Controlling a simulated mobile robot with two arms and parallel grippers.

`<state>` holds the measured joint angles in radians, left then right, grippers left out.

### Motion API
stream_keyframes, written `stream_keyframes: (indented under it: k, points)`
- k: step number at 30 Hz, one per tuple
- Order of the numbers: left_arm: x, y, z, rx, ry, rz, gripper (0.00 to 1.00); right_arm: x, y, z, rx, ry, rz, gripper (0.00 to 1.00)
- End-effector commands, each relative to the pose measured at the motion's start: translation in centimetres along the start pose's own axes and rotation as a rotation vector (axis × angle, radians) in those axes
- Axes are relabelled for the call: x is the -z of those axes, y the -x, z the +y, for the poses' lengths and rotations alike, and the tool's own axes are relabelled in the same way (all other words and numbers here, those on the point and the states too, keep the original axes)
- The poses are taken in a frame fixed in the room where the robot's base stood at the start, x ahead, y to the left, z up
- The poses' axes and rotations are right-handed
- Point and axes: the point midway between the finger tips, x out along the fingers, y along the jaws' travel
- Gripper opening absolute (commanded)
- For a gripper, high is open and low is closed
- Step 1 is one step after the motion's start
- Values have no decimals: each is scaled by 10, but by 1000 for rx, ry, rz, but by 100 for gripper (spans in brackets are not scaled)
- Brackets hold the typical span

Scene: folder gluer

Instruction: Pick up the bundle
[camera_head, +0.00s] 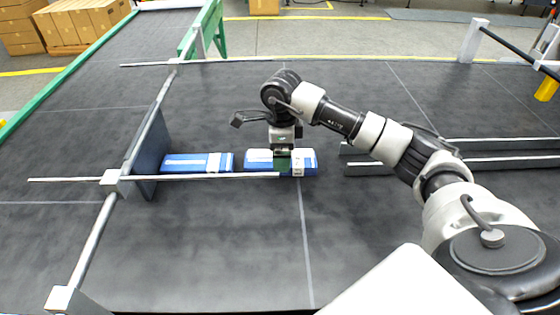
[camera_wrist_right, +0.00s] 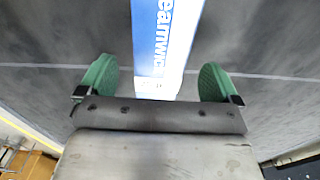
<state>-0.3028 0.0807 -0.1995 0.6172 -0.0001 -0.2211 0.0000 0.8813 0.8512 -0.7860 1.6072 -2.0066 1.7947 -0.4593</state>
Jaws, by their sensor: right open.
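A blue and white bundle (camera_head: 309,162) lies on the dark conveyor surface under my right gripper (camera_head: 283,163). In the right wrist view, the same kind of blue and white printed bundle (camera_wrist_right: 163,45) runs between the two green fingers of my right gripper (camera_wrist_right: 159,82). The fingers are apart, with a gap on each side of the bundle. A second blue and white bundle (camera_head: 197,163) lies to the left, close to a grey upright plate. My left gripper is not in view.
The grey plate (camera_head: 148,150) stands left of the bundles, and a thin metal rod (camera_head: 220,177) runs along their near side. Metal rails (camera_head: 480,155) lie to the right. Cardboard boxes (camera_head: 75,25) are stacked at the back left. The belt in front is clear.

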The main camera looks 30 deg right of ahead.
Motion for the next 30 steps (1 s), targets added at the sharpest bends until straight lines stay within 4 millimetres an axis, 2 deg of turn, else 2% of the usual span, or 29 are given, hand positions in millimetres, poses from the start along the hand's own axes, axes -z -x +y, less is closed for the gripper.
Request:
stream_keyframes:
  k: [3,7,16,27,30]
  points:
    - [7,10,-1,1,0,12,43,-3,-18,0,-5,0,2,94]
    - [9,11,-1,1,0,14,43,-2,-34,0,-2,0,1,94]
    - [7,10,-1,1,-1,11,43,-2,-38,-1,0,0,0,92]
    - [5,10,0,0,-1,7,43,-2,-38,-1,0,0,0,36]
    - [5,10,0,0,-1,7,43,-2,-37,-1,1,0,-1,36]
